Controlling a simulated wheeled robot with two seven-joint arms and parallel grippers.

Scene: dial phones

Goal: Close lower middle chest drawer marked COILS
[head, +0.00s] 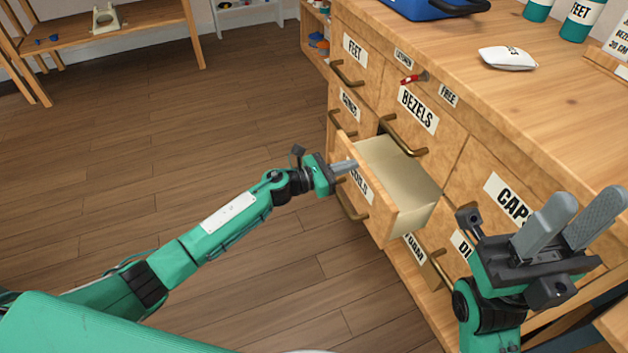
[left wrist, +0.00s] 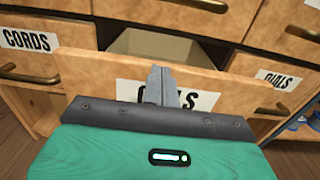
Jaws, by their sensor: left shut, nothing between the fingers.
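The COILS drawer (head: 377,212) of the wooden chest stands pulled out, and its pale inside (head: 400,175) looks empty. Its front also shows in the left wrist view (left wrist: 235,92), with the label partly hidden behind my fingers. My left gripper (head: 347,166) is shut and empty, its fingertips at the outer face of the drawer front, over the label. In the left wrist view the fingertips (left wrist: 158,85) overlap the label; I cannot tell whether they touch it. My right gripper (head: 588,198) is open and empty, in front of the chest's right part.
Drawers marked BEZELS (head: 417,108), FEET (head: 354,48) and CAPS (head: 507,200) look shut. CORDS (left wrist: 30,38) and DIALS (left wrist: 280,79) flank the open drawer. The floor (head: 200,130) left of the chest is clear.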

